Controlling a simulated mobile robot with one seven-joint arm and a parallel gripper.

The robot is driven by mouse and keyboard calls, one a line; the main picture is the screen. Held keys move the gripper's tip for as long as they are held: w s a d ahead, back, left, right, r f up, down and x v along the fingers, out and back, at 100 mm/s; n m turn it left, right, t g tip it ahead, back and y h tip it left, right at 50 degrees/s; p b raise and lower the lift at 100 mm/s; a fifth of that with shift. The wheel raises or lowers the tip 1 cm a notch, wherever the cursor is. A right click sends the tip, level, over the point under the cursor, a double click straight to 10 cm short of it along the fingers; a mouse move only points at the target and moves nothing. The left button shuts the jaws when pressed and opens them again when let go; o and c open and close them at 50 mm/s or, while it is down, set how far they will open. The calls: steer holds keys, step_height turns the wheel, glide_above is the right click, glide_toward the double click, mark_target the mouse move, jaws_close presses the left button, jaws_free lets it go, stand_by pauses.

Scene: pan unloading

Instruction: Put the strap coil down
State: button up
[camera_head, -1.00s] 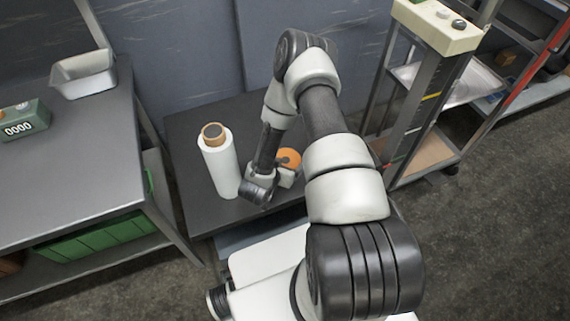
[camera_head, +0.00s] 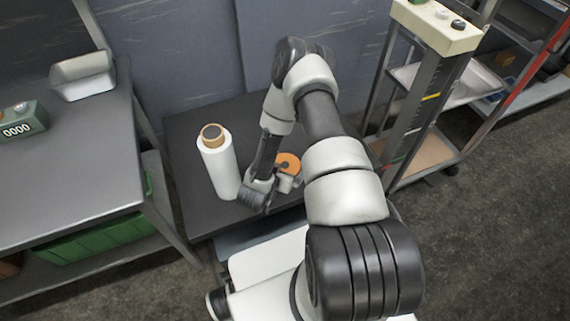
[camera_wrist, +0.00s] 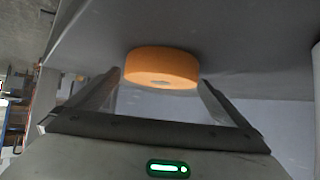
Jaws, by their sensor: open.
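The strap coil (camera_head: 289,161) is an orange ring on the dark table (camera_head: 188,135), partly hidden behind my gripper in the head view. In the wrist view the coil (camera_wrist: 162,68) stands ahead of my fingers, its rim facing the camera. My gripper (camera_wrist: 157,92) is open, with one finger to each side of the coil's near part and a gap beside each. In the head view my gripper (camera_head: 284,178) is low at the table, right by the coil. Whether a finger touches the coil cannot be told.
A white film roll (camera_head: 220,165) stands upright on the table, close to the left of my wrist. A grey workbench (camera_head: 75,160) with a metal pan (camera_head: 83,76) and a green counter box (camera_head: 20,122) is at left. A rack (camera_head: 437,85) stands at right.

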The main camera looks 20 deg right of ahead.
steer(key=p+v, duration=0.2)
steer(key=v, duration=0.9)
steer(key=shift+p, duration=0.3)
steer(key=shift+r, duration=0.1)
stand_by(0.6)
